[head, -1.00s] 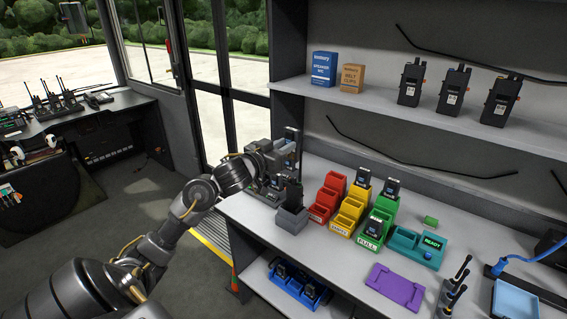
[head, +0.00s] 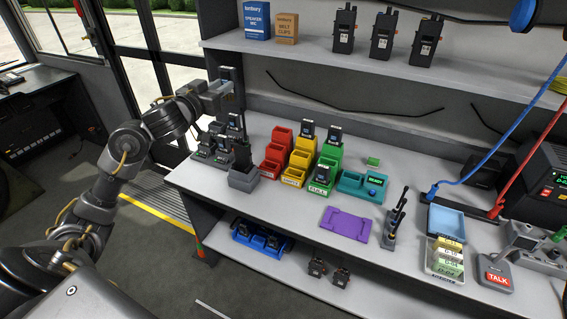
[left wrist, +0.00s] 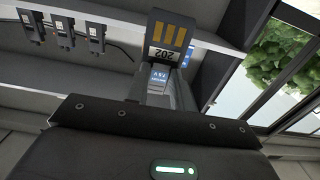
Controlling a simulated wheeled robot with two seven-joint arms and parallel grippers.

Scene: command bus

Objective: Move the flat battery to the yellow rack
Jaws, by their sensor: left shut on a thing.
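My left gripper (head: 222,90) is shut on a dark battery (head: 229,76), held upright in the air above the grey charger area at the bench's left end. In the left wrist view the battery (left wrist: 171,38) shows gold contacts and a label reading 202; whether it is flat cannot be told. The yellow rack (head: 293,175) stands on the bench to the right, between the red and green racks. A battery (head: 307,131) stands in its rear part; its front part looks empty. My right gripper is not in view.
A black radio (head: 242,155) stands in a grey holder left of the red rack (head: 271,166). The green rack (head: 333,158) holds batteries. A teal tester (head: 361,186) and purple tray (head: 345,224) are further right. The upper shelf (head: 350,65) overhangs the back.

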